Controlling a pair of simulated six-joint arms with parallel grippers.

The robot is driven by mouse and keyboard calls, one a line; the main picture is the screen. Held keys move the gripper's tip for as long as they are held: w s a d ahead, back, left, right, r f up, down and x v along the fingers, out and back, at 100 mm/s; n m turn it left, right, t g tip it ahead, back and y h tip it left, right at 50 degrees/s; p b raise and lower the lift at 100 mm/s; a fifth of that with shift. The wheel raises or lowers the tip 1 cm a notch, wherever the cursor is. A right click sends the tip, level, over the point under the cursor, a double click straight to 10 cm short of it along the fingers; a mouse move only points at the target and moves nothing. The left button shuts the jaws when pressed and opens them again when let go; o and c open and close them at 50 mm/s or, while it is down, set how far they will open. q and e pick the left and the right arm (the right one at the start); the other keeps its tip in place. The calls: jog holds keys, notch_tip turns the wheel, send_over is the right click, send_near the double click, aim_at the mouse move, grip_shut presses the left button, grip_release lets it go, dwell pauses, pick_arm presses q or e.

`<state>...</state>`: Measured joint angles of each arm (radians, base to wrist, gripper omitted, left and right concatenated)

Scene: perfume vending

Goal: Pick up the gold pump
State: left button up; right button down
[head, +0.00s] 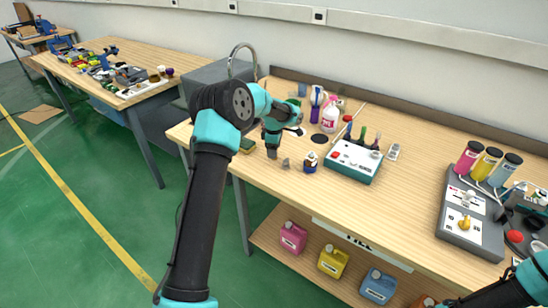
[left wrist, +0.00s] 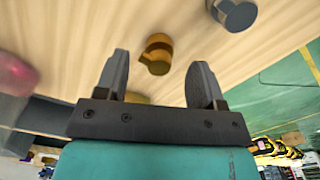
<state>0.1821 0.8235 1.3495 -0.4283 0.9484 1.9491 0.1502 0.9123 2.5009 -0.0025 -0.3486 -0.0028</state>
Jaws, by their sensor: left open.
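In the left wrist view a gold pump (left wrist: 157,52) lies on the wooden table, beyond and between the two fingertips. My left gripper (left wrist: 160,75) is open, with a gap around the pump and nothing held. In the head view my left gripper (head: 272,152) is low over the near left part of the table, pointing down. I cannot make out the gold pump there; the gripper may hide it. Of my right arm only a part shows at the lower right of the head view.
A small grey piece (head: 285,163) and a dark blue bottle (head: 310,162) stand just right of my left gripper. A white and teal box (head: 353,161) is further right. A grey machine (head: 470,236) stands at the right. The table's front edge is near.

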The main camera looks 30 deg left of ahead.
pick_arm(q)
jog(key=shift+f, duration=1.35)
jog(key=shift+c, duration=0.2)
jog(key=c, duration=1)
jog(key=shift+o, duration=0.2)
jog(key=shift+r, duration=0.1)
jog(key=shift+w+r, duration=0.1)
jog(key=shift+r, duration=1.25)
jog(key=shift+d+r, duration=0.1)
jog(key=shift+r, duration=0.3)
jog(key=s+d, duration=0.2)
jog(key=s, duration=0.2)
jog(key=s+d+r, duration=0.1)
jog(key=s+d, duration=0.2)
jog(key=s, duration=0.2)
jog(key=s+d, duration=0.3)
jog(key=s, duration=0.1)
jog(key=shift+s+d+r, duration=0.1)
jog(key=shift+s+r, duration=0.05)
jog(key=shift+s, duration=0.2)
